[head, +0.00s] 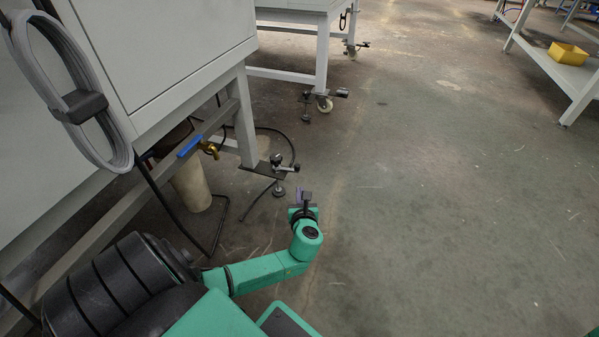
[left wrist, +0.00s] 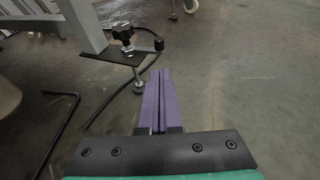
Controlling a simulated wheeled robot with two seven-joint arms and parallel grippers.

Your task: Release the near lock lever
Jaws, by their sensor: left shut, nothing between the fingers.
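The near lock lever (head: 287,168) is a small bar with a dark end, beside a dark clamp knob on a plate at the foot of the near table leg. In the left wrist view the lever (left wrist: 158,43) shows just beyond my fingertips, with the black knob (left wrist: 122,32) to its left. My left gripper (head: 305,194) is below and slightly right of the lever in the head view, apart from it. Its purple fingers (left wrist: 160,74) are shut together with nothing between them. My right gripper is in neither view.
The near grey machine frame (head: 238,115) stands at the left. A blue-handled valve (head: 190,146), a pale container (head: 191,185) and black cables are under it. A second caster foot (head: 324,104) is farther back. The concrete floor (head: 440,200) at the right is clear.

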